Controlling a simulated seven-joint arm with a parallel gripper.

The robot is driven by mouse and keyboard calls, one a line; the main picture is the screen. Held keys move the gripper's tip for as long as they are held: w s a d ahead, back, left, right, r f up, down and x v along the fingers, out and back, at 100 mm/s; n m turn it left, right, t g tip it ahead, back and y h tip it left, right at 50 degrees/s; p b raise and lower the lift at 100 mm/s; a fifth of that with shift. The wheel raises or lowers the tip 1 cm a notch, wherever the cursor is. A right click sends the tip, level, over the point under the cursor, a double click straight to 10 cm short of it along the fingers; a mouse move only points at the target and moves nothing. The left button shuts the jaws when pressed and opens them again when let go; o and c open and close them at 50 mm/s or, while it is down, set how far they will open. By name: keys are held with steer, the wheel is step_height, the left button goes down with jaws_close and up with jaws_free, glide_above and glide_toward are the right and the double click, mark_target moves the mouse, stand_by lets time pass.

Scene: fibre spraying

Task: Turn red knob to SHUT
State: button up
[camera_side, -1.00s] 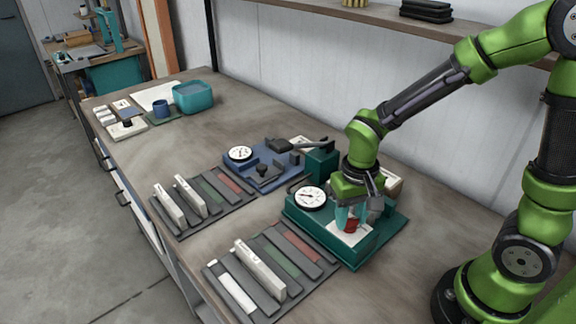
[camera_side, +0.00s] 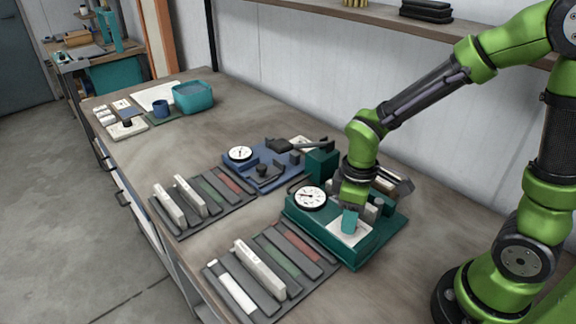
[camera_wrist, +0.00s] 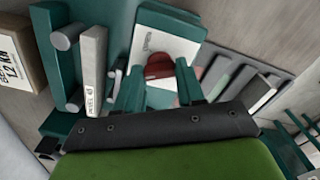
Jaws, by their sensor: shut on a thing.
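The red knob (camera_wrist: 159,66) shows in the wrist view, on a white plate (camera_wrist: 176,42) with small lettering that I cannot read clearly. My gripper (camera_wrist: 159,72) has its teal fingers on either side of the knob and is shut on it. In the side view my gripper (camera_side: 350,221) points down over the white plate (camera_side: 335,234) of the green fixture (camera_side: 372,256). A finger hides the knob there. The knob's exact pointing direction is partly hidden.
A white dial gauge (camera_side: 310,197) stands on the fixture close to my gripper. A blue fixture (camera_side: 262,178) is behind it. Racks with grey, green and red strips (camera_side: 270,262) lie in front. A teal bin (camera_side: 193,97) stands at the far end.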

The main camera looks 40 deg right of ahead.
steer(key=shift+r+n, duration=0.1)
steer(key=shift+n, duration=1)
steer(key=o, duration=1)
steer(key=shift+o, duration=0.2)
step_height(320, 180, up, 17)
steer(key=s+m+t, duration=0.1)
steer(key=m+t, duration=0.1)
steer(key=m, duration=0.2)
steer(key=s+d+m+t+y, duration=0.1)
steer(key=s+m+t, duration=0.1)
steer(key=m, duration=0.2)
steer(key=s+d+m+t+y, duration=0.1)
steer(key=m+t, duration=0.2)
steer(key=shift+s+m, duration=0.4)
